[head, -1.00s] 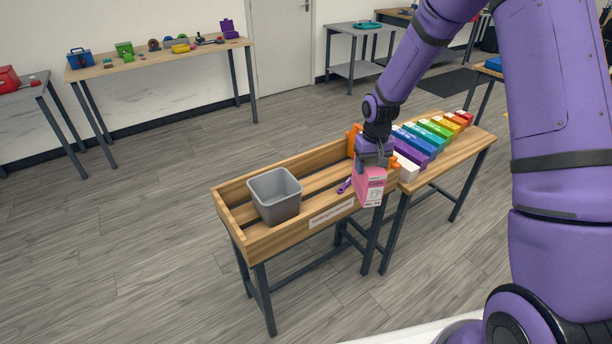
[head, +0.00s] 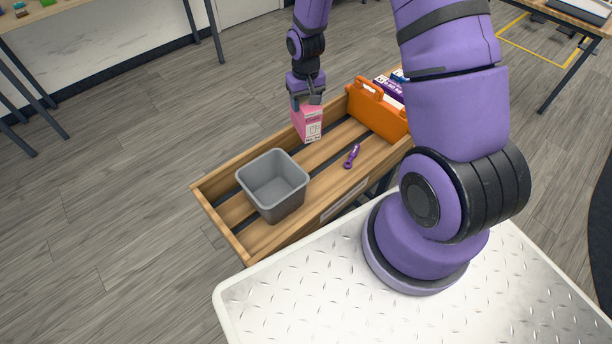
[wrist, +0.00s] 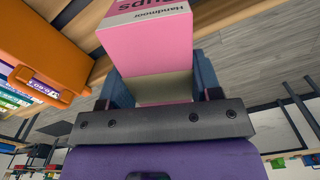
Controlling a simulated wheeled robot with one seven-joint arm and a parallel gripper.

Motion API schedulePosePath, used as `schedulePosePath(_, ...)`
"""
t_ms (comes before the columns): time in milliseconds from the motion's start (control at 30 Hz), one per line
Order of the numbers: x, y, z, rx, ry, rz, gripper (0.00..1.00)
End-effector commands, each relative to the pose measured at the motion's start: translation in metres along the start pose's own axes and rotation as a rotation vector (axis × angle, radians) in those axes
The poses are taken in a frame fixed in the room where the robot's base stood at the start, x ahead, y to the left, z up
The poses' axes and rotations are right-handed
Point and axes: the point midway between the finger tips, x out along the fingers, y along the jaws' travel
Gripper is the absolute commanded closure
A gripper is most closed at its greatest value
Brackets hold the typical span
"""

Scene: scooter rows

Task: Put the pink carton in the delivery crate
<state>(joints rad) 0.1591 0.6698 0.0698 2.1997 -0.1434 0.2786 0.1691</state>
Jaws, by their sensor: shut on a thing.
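The pink carton (head: 308,123) hangs upright under my gripper (head: 308,98), which is shut on its top. In the head view it shows over the far long side of a slatted wooden crate (head: 228,188); its exact height above the slats is hard to tell. The wrist view shows the carton (wrist: 158,48) between the two fingers (wrist: 160,92), with dark printing on its end. A label is on the crate's near side, but I cannot read it. I take this wooden crate as the delivery crate.
A grey open bin (head: 273,184) stands at the crate's left end. A purple tool (head: 352,156) lies on the slats, and an orange caddy (head: 375,110) stands at the right end. Bare slats show between bin and caddy.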

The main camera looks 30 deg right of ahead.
Motion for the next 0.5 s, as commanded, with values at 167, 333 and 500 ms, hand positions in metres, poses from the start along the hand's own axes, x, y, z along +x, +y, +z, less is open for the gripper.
schedulePosePath(167, 0.021, 0.021, 0.029, 0.056, 0.000, 0.004, 0.85)
schedulePosePath(333, 0.043, 0.023, 0.033, 0.065, 0.000, 0.005, 0.85)
schedulePosePath(500, 0.068, 0.024, 0.032, 0.066, 0.001, 0.005, 0.85)
